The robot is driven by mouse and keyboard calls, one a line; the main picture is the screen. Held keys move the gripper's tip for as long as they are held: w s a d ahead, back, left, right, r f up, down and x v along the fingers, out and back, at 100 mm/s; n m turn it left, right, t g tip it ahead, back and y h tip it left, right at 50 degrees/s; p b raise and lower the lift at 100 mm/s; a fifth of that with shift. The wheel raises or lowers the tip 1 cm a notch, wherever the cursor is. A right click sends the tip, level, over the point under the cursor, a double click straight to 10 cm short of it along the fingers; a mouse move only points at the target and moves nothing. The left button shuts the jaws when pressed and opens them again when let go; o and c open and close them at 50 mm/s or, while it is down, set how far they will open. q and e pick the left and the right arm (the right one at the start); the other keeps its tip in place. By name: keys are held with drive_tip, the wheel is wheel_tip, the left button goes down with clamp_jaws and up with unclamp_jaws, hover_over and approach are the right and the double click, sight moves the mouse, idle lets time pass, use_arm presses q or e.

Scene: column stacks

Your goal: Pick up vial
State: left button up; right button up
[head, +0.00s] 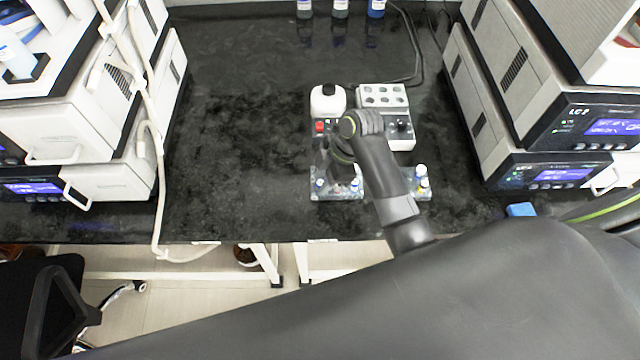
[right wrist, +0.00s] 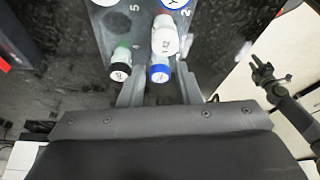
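Small vials stand in a clear rack (head: 336,195) near the front of the bench. In the head view my right gripper (head: 338,172) partly hides the rack. My left gripper (right wrist: 262,70) shows at the right of the right wrist view, fingers apart and empty.
A second rack part (head: 415,188) with vials (head: 422,178) lies right of my forearm. Instrument stacks flank the bench. The bench left of centre is clear.

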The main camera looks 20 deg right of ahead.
sight(323, 181)
drive_tip(key=shift+a+f, duration=0.1)
drive_tip(key=shift+f, duration=0.25)
drive_tip(key=shift+c, duration=0.4)
clamp_jaws()
wheel_tip(323, 181, up, 7)
drive_tip(key=shift+w+f, duration=0.1)
drive_tip(key=shift+r+p, duration=0.6)
drive_tip(key=shift+r, duration=1.1)
